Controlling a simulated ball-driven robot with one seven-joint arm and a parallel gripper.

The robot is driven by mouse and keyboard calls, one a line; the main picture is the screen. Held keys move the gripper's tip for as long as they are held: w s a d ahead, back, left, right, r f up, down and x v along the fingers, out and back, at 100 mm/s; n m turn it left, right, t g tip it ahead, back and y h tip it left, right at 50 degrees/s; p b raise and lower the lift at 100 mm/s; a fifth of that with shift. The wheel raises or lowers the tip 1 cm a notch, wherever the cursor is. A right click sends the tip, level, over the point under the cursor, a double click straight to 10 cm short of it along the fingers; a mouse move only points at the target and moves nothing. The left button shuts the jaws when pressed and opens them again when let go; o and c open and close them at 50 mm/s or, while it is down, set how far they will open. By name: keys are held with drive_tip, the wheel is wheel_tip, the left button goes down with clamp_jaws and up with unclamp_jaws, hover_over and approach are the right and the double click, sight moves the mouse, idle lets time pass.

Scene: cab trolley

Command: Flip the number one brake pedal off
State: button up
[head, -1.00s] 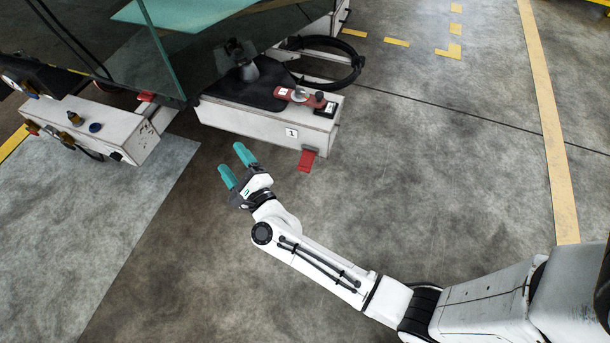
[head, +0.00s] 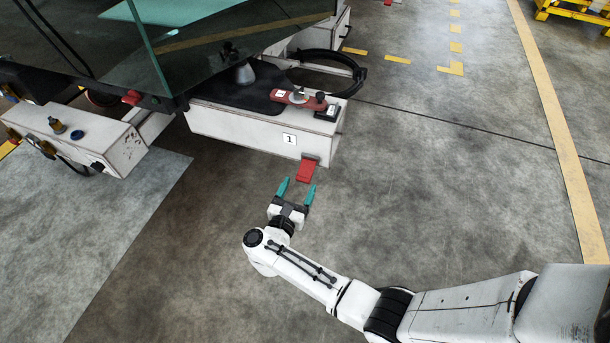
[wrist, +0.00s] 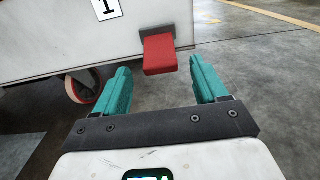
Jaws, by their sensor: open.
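The red brake pedal (head: 307,171) sticks out low from the end of the white trolley beam, beside the label with the number 1 (head: 289,139). In the wrist view the pedal (wrist: 160,55) shows ahead of my gripper, above and between its fingertips in the picture. My gripper (head: 297,184) has two teal fingers, spread apart and empty. In the head view its fingertips are just short of the pedal. In the wrist view the gripper (wrist: 160,80) appears apart from the pedal. I cannot tell the exact gap.
The white beam (head: 240,130) carries a red tool-like part (head: 298,98) on top. A caster wheel (wrist: 82,88) stands under it in the wrist view. A second white beam (head: 110,140) is at the left. The concrete floor to the right is clear.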

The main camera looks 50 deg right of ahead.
sight(302, 181)
drive_tip(key=b+x, duration=0.1)
drive_tip(key=x, duration=0.5)
clamp_jaws()
idle(0.7)
